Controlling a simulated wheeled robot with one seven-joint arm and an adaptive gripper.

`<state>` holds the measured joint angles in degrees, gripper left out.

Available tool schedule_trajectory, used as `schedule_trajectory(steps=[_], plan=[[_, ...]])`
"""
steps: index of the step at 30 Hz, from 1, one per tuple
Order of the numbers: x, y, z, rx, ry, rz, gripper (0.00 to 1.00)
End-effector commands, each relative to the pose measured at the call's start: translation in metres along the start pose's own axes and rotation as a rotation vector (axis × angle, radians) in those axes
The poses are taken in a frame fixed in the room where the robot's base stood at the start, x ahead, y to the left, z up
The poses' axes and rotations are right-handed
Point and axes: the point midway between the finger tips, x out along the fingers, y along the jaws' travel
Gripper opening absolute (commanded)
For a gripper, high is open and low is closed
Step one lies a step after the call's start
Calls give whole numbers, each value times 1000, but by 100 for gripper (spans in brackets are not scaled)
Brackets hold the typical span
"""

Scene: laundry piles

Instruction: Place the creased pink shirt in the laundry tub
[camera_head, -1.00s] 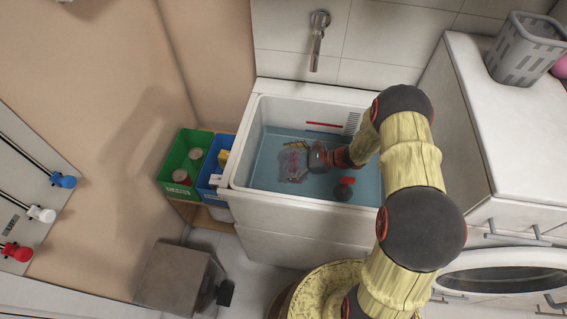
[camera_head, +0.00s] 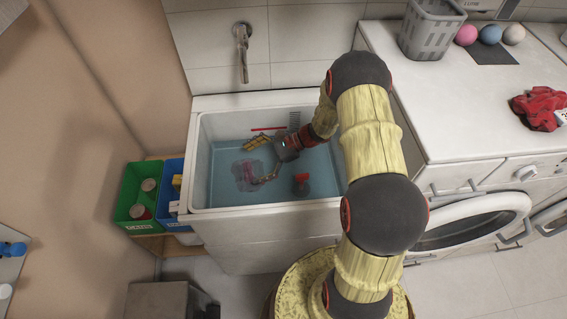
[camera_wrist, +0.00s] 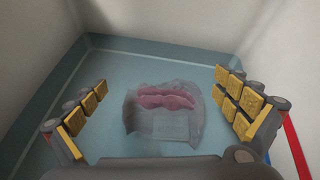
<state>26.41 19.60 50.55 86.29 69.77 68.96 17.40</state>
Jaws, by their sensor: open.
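The laundry tub (camera_head: 237,207) is a white basin with a blue-grey bottom, in the middle of the head view. A crumpled pink and grey cloth (camera_head: 248,174), which looks like the creased shirt, lies inside it. In the wrist view the cloth (camera_wrist: 165,98) has a pink folded middle and pale grey edges, flat on the bottom. My gripper (camera_head: 264,160) is inside the tub over the cloth. Its yellow-padded fingers (camera_wrist: 160,84) are spread wide on either side, with nothing visibly held between them.
A dark item with a red top (camera_head: 302,184) is in the tub, right of the cloth. Green (camera_head: 137,197) and blue (camera_head: 171,190) bins stand left of the tub. A tap (camera_head: 243,50) is on the wall above. A grey basket (camera_head: 432,32) and red cloth (camera_head: 541,107) are on the white counter.

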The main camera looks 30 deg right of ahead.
Motion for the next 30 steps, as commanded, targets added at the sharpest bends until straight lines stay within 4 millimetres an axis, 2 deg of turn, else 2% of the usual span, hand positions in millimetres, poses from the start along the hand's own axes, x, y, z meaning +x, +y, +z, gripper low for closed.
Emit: schedule_trajectory(steps=[1,6,15,21,30], plan=[[-6,1,24,-76,31,34,100],[-27,20,87,-318,142,156,100],[-71,71,176,-749,349,343,100],[-106,110,219,-1034,497,448,100],[-164,166,262,-1452,746,570,100]])
